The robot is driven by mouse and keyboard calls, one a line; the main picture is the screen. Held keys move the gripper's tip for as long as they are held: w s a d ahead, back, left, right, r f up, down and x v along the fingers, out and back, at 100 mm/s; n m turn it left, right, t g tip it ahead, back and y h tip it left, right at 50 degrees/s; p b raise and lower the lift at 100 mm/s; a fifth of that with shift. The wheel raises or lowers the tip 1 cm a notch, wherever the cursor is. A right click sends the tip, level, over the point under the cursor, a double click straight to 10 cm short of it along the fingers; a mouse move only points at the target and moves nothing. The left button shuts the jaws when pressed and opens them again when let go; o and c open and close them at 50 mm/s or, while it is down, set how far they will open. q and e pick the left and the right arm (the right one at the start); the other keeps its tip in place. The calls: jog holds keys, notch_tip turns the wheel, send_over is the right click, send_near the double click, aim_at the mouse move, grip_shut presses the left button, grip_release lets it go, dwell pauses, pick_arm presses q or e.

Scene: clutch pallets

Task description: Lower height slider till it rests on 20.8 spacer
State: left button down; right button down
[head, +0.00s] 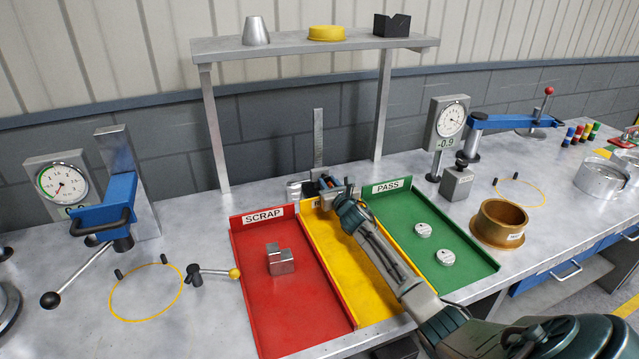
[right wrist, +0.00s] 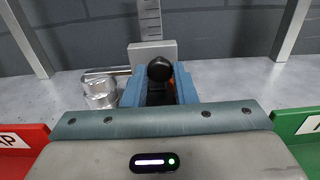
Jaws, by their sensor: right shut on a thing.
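The height gauge's upright scale (head: 318,135) rises behind the yellow tray; it also shows in the right wrist view (right wrist: 149,18). The height slider (right wrist: 146,50) is a grey block across the scale, with a thin arm reaching left. A silver round spacer (right wrist: 100,90) stands left of my jaws, near that arm; I cannot read 20.8 on it or tell whether they touch. My right gripper (head: 326,184) is shut on a black knob (right wrist: 160,69) in front of the slider, its blue jaws on either side. My left gripper is not in view.
A red SCRAP tray (head: 250,313) holds a notched metal block (head: 281,261). A yellow tray (head: 350,262) and a green PASS tray (head: 405,205) with two discs lie beside it. A shelf (head: 285,45) on posts stands behind. A brass ring (head: 499,224) is at right.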

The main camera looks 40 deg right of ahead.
jog(key=shift+a, duration=0.15)
jog(key=shift+f, duration=0.1)
jog(key=c, duration=1.2)
grip_release()
jog(key=shift+s, duration=0.5)
jog(key=b+v, duration=0.2)
jog(key=v, duration=0.7)
jog(key=shift+f+b, duration=0.1)
jog(key=shift+b, duration=0.3)
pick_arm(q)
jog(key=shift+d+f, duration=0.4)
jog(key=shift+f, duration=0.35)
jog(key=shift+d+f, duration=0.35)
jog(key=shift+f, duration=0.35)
pick_arm(e)
jog(key=shift+s, duration=0.4)
